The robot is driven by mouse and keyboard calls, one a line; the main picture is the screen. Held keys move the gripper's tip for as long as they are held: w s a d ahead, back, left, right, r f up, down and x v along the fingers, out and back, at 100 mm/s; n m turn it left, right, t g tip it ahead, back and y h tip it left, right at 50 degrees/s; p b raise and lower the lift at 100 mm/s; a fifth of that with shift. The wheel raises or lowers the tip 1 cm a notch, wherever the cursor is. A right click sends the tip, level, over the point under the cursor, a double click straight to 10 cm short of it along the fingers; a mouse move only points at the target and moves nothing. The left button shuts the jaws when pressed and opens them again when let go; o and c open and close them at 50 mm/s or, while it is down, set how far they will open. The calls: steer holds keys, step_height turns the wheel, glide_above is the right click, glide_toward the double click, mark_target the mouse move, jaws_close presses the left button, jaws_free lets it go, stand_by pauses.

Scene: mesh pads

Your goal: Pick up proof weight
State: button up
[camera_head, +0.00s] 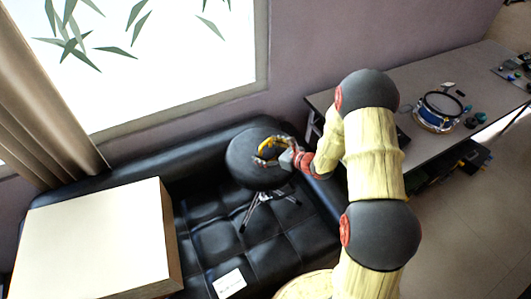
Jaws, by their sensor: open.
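My gripper (264,152) reaches left from the arm and is over the round black seat of a stool (244,174). Its fingers look open, with yellow and dark parts. I cannot make out a proof weight for certain. Anything small on the seat under or between the fingers is hidden or too small to tell. I cannot tell whether the fingers touch the seat.
The stool's metal legs stand on a black tufted sofa (205,222). A large cream box (95,240) is at the left. A white card (229,283) lies in front. A grey desk (405,100) at the right bears a blue drum (437,110) and small items.

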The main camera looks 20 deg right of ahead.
steer(key=c, duration=0.3)
steer(key=c, duration=1.9)
steer(key=shift+w+r, duration=0.15)
steer(key=shift+r, duration=0.05)
